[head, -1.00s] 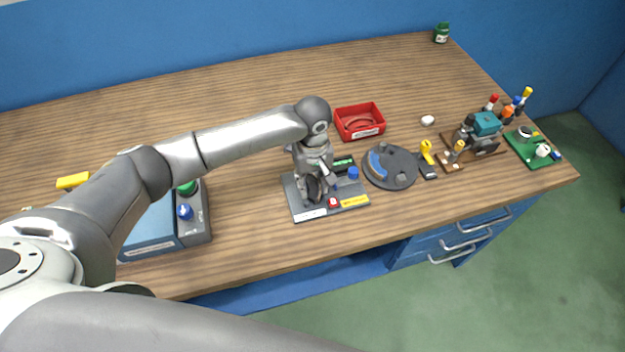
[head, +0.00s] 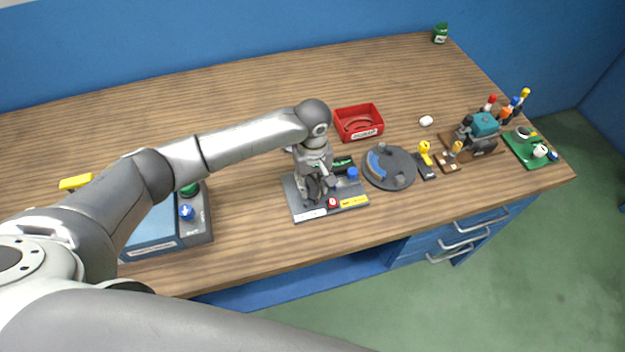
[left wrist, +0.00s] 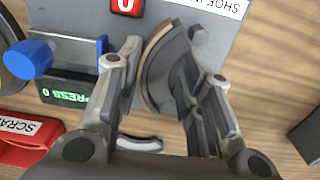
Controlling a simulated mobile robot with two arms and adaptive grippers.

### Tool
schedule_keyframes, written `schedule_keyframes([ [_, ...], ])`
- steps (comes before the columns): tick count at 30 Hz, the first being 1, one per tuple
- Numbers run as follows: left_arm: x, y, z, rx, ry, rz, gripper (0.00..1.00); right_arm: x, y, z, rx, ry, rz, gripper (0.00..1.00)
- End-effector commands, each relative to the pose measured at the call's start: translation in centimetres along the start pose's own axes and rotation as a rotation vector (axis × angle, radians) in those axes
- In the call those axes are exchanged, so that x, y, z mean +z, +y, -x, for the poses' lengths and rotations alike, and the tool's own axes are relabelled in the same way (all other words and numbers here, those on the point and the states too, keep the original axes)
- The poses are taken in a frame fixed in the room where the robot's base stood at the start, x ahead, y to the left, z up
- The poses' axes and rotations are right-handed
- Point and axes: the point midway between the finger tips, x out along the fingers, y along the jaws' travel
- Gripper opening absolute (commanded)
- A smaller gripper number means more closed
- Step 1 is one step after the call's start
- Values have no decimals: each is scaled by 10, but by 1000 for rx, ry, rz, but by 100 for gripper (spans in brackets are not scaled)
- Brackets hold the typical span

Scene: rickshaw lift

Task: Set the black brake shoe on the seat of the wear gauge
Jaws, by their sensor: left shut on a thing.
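The wear gauge (head: 297,207) is a grey plate with a blue knob (head: 352,173), a green display and a red button (head: 332,203). In the left wrist view the gauge plate (left wrist: 215,45) fills the top. My left gripper (head: 319,186) points down over the gauge, shut on the black brake shoe (left wrist: 156,68). The shoe is a dark curved piece with a tan edge, standing between the fingers close to the plate. I cannot tell whether it touches the seat, which is hidden by the gripper and shoe. My right gripper is out of view.
A red scrap bin (head: 359,123) with a curved piece stands behind the gauge. A round grey plate (head: 390,168) with a blue-marked shoe is close on the right. A blue-topped box (head: 152,226) stands left. Bare wood lies between box and gauge.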

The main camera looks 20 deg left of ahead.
Motion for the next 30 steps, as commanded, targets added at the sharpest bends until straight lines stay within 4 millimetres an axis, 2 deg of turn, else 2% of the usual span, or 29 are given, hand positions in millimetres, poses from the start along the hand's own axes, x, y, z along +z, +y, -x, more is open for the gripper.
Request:
schedule_keyframes([
  [30, 0, 0, -5, 0, 0, 1, 6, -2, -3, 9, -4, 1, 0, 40],
])
